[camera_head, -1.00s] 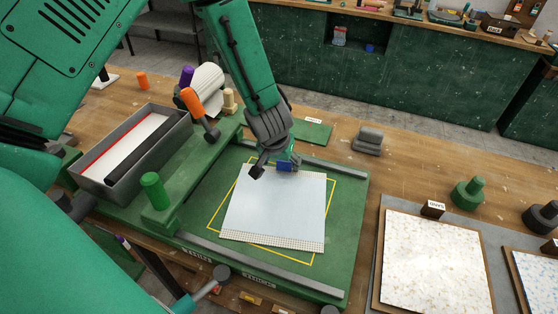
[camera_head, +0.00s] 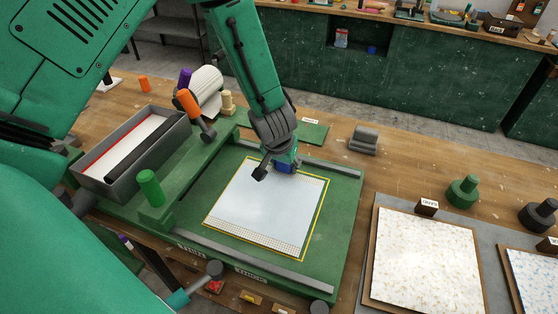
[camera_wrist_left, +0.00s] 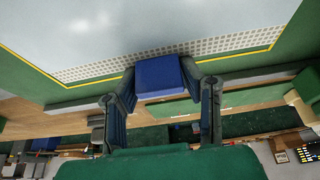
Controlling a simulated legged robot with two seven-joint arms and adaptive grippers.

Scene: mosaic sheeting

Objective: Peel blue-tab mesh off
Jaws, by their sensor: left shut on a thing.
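A pale grey-white sheet (camera_head: 265,212) with a perforated mesh border lies flat on the green board (camera_head: 333,225), within a yellow outline. Its mesh border also shows in the left wrist view (camera_wrist_left: 95,72). A blue tab (camera_wrist_left: 160,78) sits at the sheet's far edge; it also shows in the head view (camera_head: 285,168). My left gripper (camera_head: 281,164) is at that far edge, with its fingers on both sides of the tab and shut on it. The fingers show well in the left wrist view (camera_wrist_left: 163,86).
A grey tray (camera_head: 112,182) holds a dark bar at the left. Orange- and purple-handled tools and a white roll (camera_head: 208,88) stand behind the board. Speckled panels (camera_head: 425,262) lie at the right. A grey block (camera_head: 364,141) stands behind the board.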

